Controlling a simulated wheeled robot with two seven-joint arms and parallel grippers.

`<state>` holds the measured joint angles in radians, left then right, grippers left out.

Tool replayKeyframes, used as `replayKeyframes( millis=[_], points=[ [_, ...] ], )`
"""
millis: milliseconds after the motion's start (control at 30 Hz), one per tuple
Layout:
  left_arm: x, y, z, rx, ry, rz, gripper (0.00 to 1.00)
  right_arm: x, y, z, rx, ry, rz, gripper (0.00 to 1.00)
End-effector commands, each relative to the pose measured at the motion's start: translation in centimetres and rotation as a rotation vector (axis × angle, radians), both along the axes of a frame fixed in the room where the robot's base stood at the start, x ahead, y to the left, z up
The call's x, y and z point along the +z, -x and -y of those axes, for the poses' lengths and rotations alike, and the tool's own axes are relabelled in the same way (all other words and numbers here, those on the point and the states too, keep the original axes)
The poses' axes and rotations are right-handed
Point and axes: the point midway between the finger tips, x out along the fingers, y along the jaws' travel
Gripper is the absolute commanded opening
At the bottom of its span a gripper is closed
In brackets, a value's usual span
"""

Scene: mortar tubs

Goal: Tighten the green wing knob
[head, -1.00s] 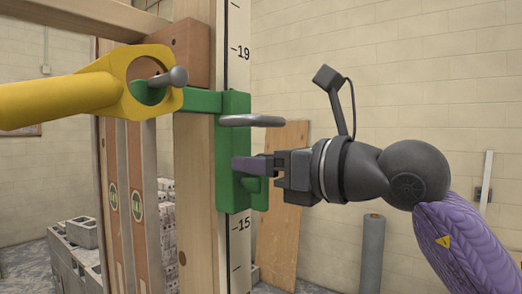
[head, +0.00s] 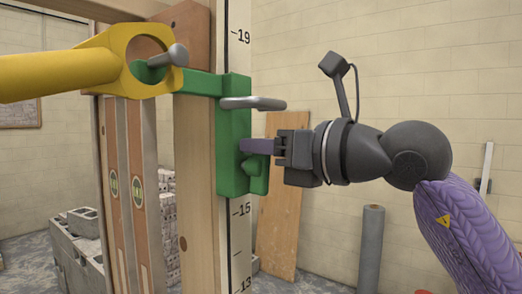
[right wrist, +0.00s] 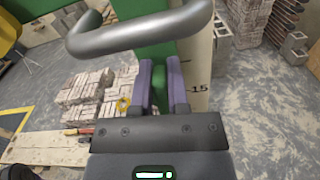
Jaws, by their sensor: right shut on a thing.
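The green wing knob (head: 256,172) sits low on the right side of a green bracket (head: 233,130), which is clamped on a wooden post. My right gripper (head: 257,146) comes in from the right, with its purple fingers shut on the knob. Part of the knob shows below the fingers. In the right wrist view the fingers (right wrist: 161,88) stand on both sides of a green part, and the knob's outline there is hard to make out. My left gripper is not in view.
A grey bar (head: 252,103) juts from the bracket just above my right gripper. A yellow arm with a ring (head: 137,57) surrounds a grey pin at upper left. A numbered scale (head: 238,225) runs along the post. Grey blocks (head: 78,250) stand at lower left.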

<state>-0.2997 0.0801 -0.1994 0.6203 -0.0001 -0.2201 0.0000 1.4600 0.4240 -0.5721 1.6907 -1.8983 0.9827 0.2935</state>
Motion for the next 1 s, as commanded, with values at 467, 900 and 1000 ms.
replayKeyframes(
  millis=[467, 900, 1000],
  points=[
    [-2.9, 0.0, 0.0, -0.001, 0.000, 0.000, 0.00, -0.5, -0.9, 0.7, -0.001, -0.252, -0.341, 0.00],
    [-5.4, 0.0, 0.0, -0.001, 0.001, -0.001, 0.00, -1.3, -1.5, 1.2, -0.001, -0.498, -0.678, 0.00],
    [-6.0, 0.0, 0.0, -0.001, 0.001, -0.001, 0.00, -1.5, -1.6, 1.2, -0.001, -0.554, -0.754, 0.00]
  ],
)
